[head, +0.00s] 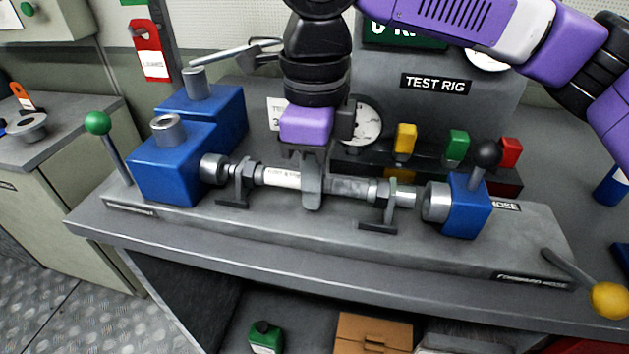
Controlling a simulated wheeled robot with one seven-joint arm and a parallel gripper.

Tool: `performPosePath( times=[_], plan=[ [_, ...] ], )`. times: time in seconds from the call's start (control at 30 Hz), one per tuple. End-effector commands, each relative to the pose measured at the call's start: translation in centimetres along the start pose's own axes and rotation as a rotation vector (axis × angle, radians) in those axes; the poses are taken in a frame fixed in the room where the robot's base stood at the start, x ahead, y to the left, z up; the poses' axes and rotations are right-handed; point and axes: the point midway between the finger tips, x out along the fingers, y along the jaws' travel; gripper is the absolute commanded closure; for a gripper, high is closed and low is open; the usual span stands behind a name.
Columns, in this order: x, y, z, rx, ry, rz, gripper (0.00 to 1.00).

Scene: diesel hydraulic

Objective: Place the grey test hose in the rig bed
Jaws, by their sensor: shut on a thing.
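The grey test hose (347,187) lies level between two blue end blocks on the grey rig bed (300,236). It has a white label near its left part and metal fittings at both ends. My gripper (312,190) points down from above and is shut on the hose near its middle. Two dark cradle supports stand at the hose, the left one (243,183) and the right one (388,210). I cannot tell whether the hose rests fully in them. The left fitting is close to the left block's socket (212,168); a gap shows before the right block's socket (436,202).
The left blue block (180,170) has a green-knobbed lever (98,123); the right block (468,207) has a black-knobbed one (487,153). A yellow-knobbed lever (608,299) is at front right. Yellow, green and red caps and a gauge (366,124) stand behind the hose.

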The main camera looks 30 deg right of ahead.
Motion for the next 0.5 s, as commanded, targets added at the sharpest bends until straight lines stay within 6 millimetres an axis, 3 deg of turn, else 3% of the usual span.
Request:
performPosePath(
  times=[0.13,0.17,0.23,0.5],
  plan=[
    [0.24,0.02,0.00,0.000,0.000,0.002,1.00],
    [0.22,0.01,0.00,0.000,0.000,0.001,0.75],
    [0.21,0.00,0.00,0.000,0.000,0.001,0.61],
    [0.20,-0.01,0.00,0.000,0.000,0.000,0.59]
  ],
)
